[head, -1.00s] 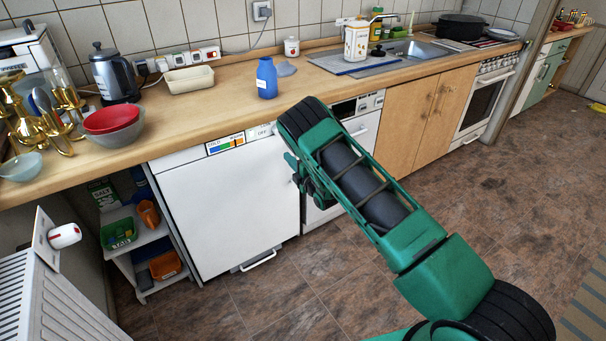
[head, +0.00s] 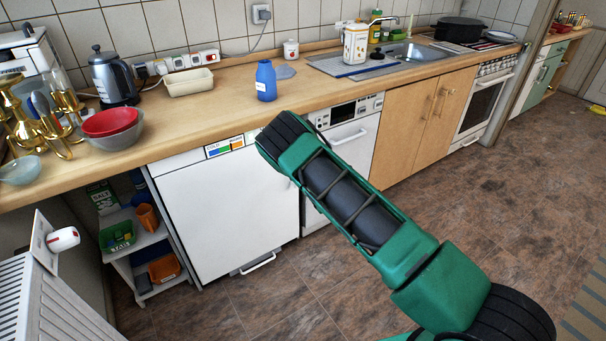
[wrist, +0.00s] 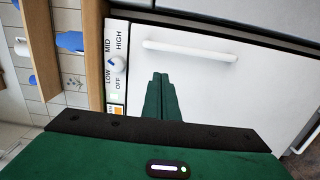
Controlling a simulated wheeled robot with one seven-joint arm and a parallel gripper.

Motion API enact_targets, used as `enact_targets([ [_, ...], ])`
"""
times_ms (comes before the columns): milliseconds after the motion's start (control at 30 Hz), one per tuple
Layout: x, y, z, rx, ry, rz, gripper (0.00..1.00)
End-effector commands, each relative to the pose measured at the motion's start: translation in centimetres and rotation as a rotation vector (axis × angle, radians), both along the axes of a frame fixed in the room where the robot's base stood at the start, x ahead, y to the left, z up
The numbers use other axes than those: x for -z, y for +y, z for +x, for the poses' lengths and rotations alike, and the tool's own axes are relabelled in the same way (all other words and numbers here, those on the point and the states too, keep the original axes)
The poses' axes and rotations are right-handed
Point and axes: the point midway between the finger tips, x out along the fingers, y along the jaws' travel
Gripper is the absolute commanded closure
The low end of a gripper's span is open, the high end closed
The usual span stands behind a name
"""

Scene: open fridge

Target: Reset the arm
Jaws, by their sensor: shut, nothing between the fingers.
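My green and black arm reaches from the lower right up toward the counter front in the head view. My gripper is hidden behind the arm there. In the wrist view my gripper (wrist: 160,85) has its two green fingers together, with nothing between them. The fingers point toward the white fridge door (wrist: 205,75), which has a white bar handle (wrist: 190,50). A dial marked LOW, MID and HIGH (wrist: 115,64) is left of the fingers. In the head view the white fridge (head: 225,215) stands closed under the counter, left of my arm.
The wooden counter (head: 215,105) holds a blue bottle (head: 266,82), a white tray (head: 189,82), a kettle (head: 113,78) and bowls (head: 110,123). A radiator (head: 45,300) stands lower left.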

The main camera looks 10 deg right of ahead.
Motion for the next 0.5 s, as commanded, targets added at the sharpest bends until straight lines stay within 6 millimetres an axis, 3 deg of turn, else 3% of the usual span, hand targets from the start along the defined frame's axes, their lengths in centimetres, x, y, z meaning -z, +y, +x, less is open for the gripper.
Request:
enact_targets([
  [267,-0.8,-1.0,0.6,0.031,0.026,0.018,1.0],
  [500,-4.4,-6.5,2.2,0.207,0.199,0.138,1.0],
])
